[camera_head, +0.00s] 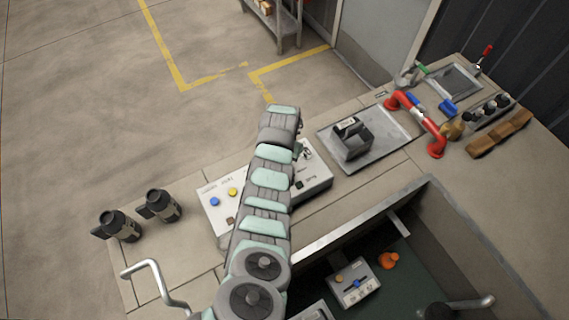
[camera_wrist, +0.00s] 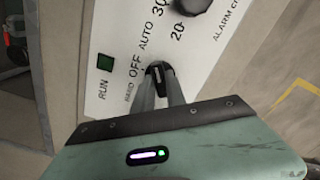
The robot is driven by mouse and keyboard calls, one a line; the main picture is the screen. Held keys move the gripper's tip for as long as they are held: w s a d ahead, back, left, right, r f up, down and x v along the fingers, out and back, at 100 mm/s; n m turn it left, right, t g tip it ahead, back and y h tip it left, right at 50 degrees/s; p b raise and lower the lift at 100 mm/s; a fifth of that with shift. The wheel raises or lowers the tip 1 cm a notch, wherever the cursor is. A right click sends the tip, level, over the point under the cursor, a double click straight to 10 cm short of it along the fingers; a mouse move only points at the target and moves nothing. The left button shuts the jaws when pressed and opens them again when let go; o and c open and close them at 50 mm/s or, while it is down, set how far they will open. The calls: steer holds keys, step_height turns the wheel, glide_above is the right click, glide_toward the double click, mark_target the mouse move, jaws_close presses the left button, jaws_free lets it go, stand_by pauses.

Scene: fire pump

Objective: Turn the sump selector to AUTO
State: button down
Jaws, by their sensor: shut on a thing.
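The sump selector (camera_wrist: 156,70) is a small dark knob on a white panel in the wrist view, with HAND, OFF and AUTO printed around it. My gripper (camera_wrist: 158,82) has its two grey fingers closed on the knob from either side. The fingers hide part of the knob, and I cannot tell for sure which label it points to. In the head view my arm lies across the white control panel (camera_head: 215,207) and hides the selector and the gripper's tips.
A green RUN indicator (camera_wrist: 105,62) and a black dial (camera_wrist: 192,5) are near the selector. The panel also carries a blue button (camera_head: 214,201) and a yellow button (camera_head: 232,191). A grey plate with a black device (camera_head: 352,138) lies to the right. An open sump pit with an orange float (camera_head: 388,260) is in front.

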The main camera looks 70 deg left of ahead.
steer(key=shift+f+m, duration=0.1)
steer(key=shift+m, duration=0.3)
steer(key=c, duration=1.4)
jaws_free()
steer(key=shift+o, duration=0.2)
step_height(320, 180, up, 11)
steer(key=b, duration=0.1)
